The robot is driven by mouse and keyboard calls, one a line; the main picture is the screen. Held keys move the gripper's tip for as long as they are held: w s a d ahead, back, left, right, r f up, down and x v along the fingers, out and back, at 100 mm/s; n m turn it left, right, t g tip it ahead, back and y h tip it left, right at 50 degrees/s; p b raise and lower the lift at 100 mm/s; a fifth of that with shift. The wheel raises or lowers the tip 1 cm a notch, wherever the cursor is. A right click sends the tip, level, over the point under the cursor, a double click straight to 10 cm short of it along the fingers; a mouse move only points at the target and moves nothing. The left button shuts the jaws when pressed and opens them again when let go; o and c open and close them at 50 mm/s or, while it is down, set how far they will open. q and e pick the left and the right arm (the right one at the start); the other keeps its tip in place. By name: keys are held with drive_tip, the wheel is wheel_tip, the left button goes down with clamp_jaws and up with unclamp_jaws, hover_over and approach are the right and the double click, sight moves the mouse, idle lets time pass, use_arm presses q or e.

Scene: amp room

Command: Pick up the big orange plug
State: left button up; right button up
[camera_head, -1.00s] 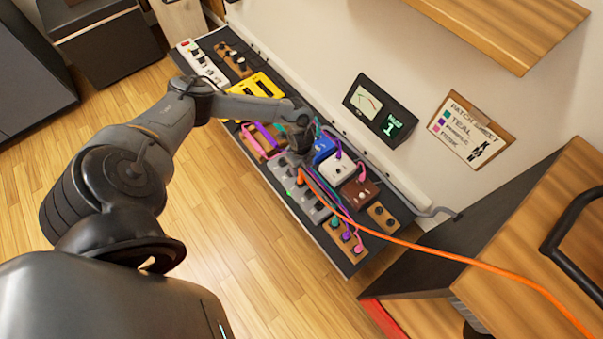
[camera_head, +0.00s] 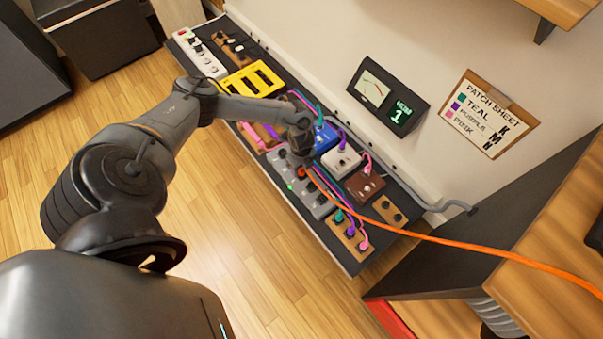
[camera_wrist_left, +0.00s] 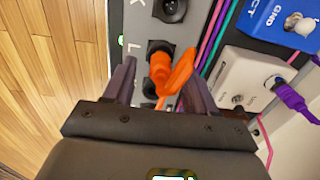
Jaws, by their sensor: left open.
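The big orange plug (camera_head: 302,172) stands in a socket of a grey box (camera_head: 318,203) on the pedalboard, and its orange cable (camera_head: 430,238) runs off to the right. In the left wrist view the orange plug (camera_wrist_left: 160,72) lies between the two fingers of my left gripper (camera_wrist_left: 158,85). The fingers are spread, with a gap visible on the plug's left side. In the head view my left gripper (camera_head: 300,145) is over the board just beside the plug, its fingers mostly hidden. My right gripper is not in view.
Teal, purple and pink cables (camera_head: 335,188) run close to the plug. A white pedal (camera_head: 341,161), blue pedal (camera_head: 325,138) and brown pedal (camera_head: 364,185) stand beside it. A meter (camera_head: 387,97) and patch sheet (camera_head: 485,115) are behind. Wooden floor is clear in front.

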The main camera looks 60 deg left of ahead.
use_arm(q)
drive_tip(key=shift+f, duration=0.65)
drive_tip(key=shift+r, duration=0.1)
clamp_jaws()
